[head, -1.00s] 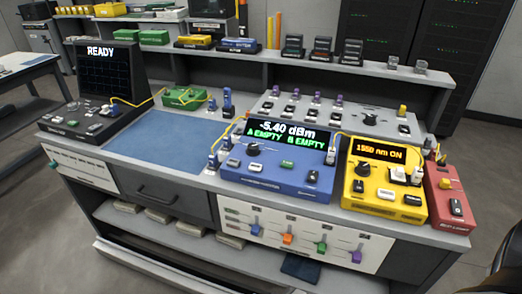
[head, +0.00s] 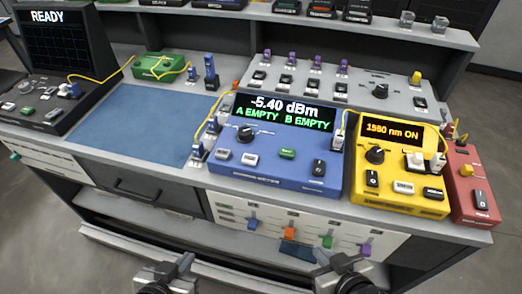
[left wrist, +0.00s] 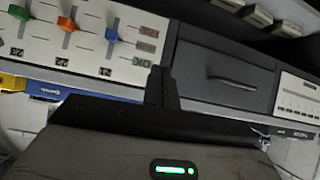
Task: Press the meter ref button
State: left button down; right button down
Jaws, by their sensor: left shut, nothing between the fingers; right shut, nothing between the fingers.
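The blue meter (head: 278,175) stands on the bench, its screen (head: 285,113) reading -5.40 dBm, A EMPTY, B EMPTY. Its sloped face has a black knob (head: 245,134), two whitish buttons, the left (head: 222,157) and the right (head: 250,160), a green button (head: 287,153) and a black switch (head: 318,168). The button labels are too small to read, so I cannot tell which is ref. My left gripper (head: 184,262) is shut and empty, low before the bench; its closed fingers show in the left wrist view (left wrist: 161,86). My right gripper (head: 338,258) is shut and empty, also below the meter.
A yellow light source (head: 400,200) reading ON and a red box (head: 470,200) stand right of the meter. Yellow fibre cables run beside the meter. A blue mat (head: 140,122) lies clear to its left. The front panel with coloured sliders (head: 290,225) is below the meter.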

notch_tip(320, 180, up, 11)
jog(key=n+g+h+p, duration=0.1)
jog(key=g+p, duration=0.2)
jog(key=g, duration=0.2)
jog(key=w+a+r+n+y, duration=0.3)
jog(key=w+a+r+n, duration=0.1)
jog(key=w+a+n, duration=0.25)
jog(key=w+a+r+n+y, duration=0.3)
jog(key=w+a+r+n, duration=0.2)
jog(key=a, duration=0.3)
pick_arm(q)
jog(key=shift+s+a+r, duration=0.2)
jog(key=shift+a+r, duration=0.1)
jog(key=shift+r, duration=0.45)
pick_arm(e)
jog(key=w+r+n, duration=0.3)
jog(key=w+n, duration=0.1)
jog(key=w, duration=0.3)
jog(key=shift+w+d+r+n+h, duration=0.3)
jog(key=shift+w+n, duration=0.05)
jog(key=shift+w, duration=0.05)
pick_arm(q)
jog(key=shift+f, duration=0.1)
